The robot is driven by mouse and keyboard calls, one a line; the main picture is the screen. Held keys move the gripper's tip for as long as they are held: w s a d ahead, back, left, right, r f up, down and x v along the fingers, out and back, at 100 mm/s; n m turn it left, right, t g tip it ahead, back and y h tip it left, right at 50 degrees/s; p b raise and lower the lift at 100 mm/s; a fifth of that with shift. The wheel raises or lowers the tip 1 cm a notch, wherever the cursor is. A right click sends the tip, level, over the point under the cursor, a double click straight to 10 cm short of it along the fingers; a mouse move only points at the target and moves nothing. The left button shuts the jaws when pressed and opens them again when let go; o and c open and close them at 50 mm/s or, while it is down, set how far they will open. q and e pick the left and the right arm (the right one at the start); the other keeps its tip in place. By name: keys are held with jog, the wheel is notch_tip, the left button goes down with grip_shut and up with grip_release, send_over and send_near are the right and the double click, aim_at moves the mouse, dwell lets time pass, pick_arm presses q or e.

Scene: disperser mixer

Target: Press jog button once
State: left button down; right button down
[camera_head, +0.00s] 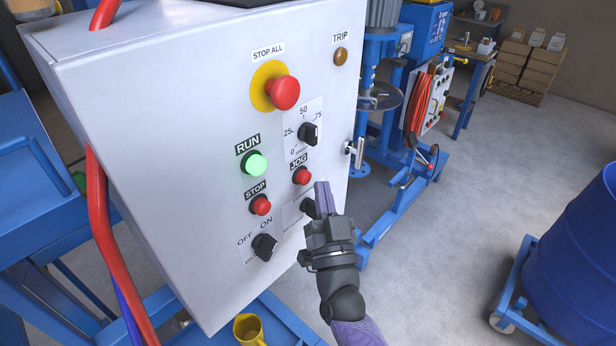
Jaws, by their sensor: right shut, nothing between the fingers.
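The jog button (302,176) is a small red button under the JOG label on the white control panel (190,140). My right gripper (322,190) is shut and empty. Its purple fingertips are just right of and slightly below the jog button in the head view, apart from it in the picture. The gripper partly covers a black knob (308,207) below the button. The exact gap between fingertips and panel is hard to tell. My left gripper is not in view.
Nearby are the green RUN button (255,164), red STOP button (260,205), speed knob (308,133), red STOP ALL button (284,93) and OFF/ON knob (264,246). Red cable (105,230) hangs left. A blue drum (575,250) stands right, with open floor between.

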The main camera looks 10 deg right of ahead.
jog(key=s+d+p, duration=0.1)
jog(key=s, duration=0.1)
jog(key=s+d+p, duration=0.1)
jog(key=s+d, duration=0.1)
dwell(0.3)
dwell(0.5)
jog(key=s+f+n+g+y+b, duration=0.1)
jog(key=s+f+g+b, duration=0.25)
jog(key=f, duration=1.05)
jog(key=s+f+n+g+b, duration=0.25)
jog(key=f+g+b, duration=0.25)
jog(key=f, duration=0.9)
jog(key=s+f+n+g+y+b, duration=0.1)
jog(key=s+f+g+b, duration=0.3)
jog(key=f, duration=1)
jog(key=s+d+f+g+b, duration=0.2)
jog(key=s+f+g, duration=0.1)
jog(key=s+f, duration=0.4)
jog(key=s+d+f+g+h+b, duration=0.1)
jog(key=s+d+f+g+b, duration=0.1)
jog(key=s+f, duration=0.5)
jog(key=s+d+f+g+h+b, duration=0.1)
jog(key=s+f+g+b, duration=0.3)
jog(key=s+f, duration=0.3)
jog(key=s+g, duration=0.1)
jog(key=s, duration=0.4)
jog(key=shift+d+n, duration=0.35)
jog(key=shift+d, duration=0.05)
jog(key=shift+s+g, duration=0.1)
jog(key=shift+g, duration=0.15)
